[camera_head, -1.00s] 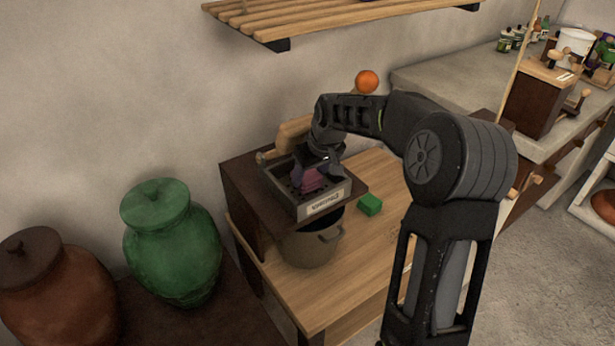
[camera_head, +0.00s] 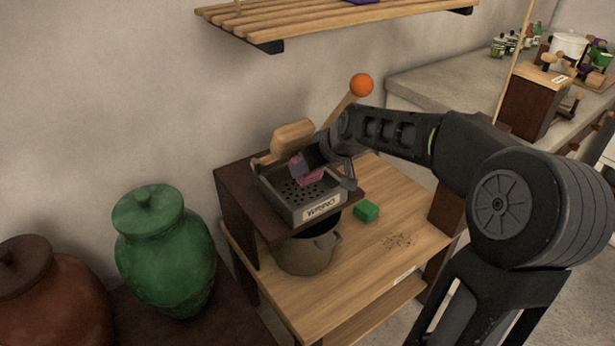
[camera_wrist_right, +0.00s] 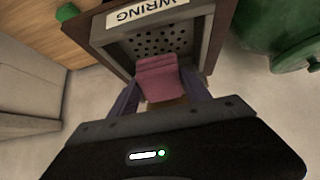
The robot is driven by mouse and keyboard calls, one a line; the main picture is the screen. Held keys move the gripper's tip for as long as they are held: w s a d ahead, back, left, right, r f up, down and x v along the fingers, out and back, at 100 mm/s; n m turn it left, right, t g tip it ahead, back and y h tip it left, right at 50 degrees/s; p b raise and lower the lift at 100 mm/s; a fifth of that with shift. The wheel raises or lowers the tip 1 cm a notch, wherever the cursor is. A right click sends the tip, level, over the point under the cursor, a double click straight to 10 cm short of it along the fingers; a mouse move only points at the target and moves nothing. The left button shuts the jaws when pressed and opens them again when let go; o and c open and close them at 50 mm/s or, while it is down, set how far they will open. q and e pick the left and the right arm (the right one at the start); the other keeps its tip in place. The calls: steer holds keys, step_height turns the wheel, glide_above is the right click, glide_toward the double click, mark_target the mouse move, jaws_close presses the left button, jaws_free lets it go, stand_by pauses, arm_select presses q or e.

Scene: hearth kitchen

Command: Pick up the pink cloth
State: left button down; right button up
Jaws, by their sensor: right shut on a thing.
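The pink cloth (camera_head: 305,171) is a small folded piece in the head view, over the grey perforated tray (camera_head: 325,212) labelled WRING. My right gripper (camera_head: 312,160) is shut on it. In the right wrist view the cloth (camera_wrist_right: 158,78) sits between the two fingers of my right gripper (camera_wrist_right: 162,92), with the tray's holes showing behind it. It appears raised off the tray floor, though the exact gap is hard to tell. My left gripper is out of view.
The tray stands on a dark wooden stand (camera_head: 238,196) above a brown pot (camera_head: 306,254). A green block (camera_head: 367,211) lies on the wooden table (camera_head: 340,278). A wooden lever with an orange ball (camera_head: 361,85) rises behind. Green (camera_head: 165,255) and brown (camera_head: 50,300) jars stand left.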

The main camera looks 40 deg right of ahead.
steer(key=s+r+g, duration=0.1)
steer(key=s, duration=0.9)
steer(key=s+a+r+g+p, duration=0.1)
steer(key=s+r+g, duration=0.1)
steer(key=s, duration=0.9)
steer(key=shift+s+a+g, duration=0.2)
steer(key=shift+a+g, duration=0.1)
steer(key=shift+r, duration=0.1)
steer(key=o, duration=0.8)
steer(key=c, duration=0.6)
steer(key=w+a+f, duration=0.2)
steer(key=w+a, duration=0.8)
steer(key=w, duration=0.1)
steer(key=w+a+f, duration=0.3)
steer(key=w+a, duration=0.8)
steer(key=w, duration=0.1)
steer(key=shift+a+n+y, duration=0.25)
steer(key=shift+n+y, duration=0.05)
steer(key=shift+n, duration=0.1)
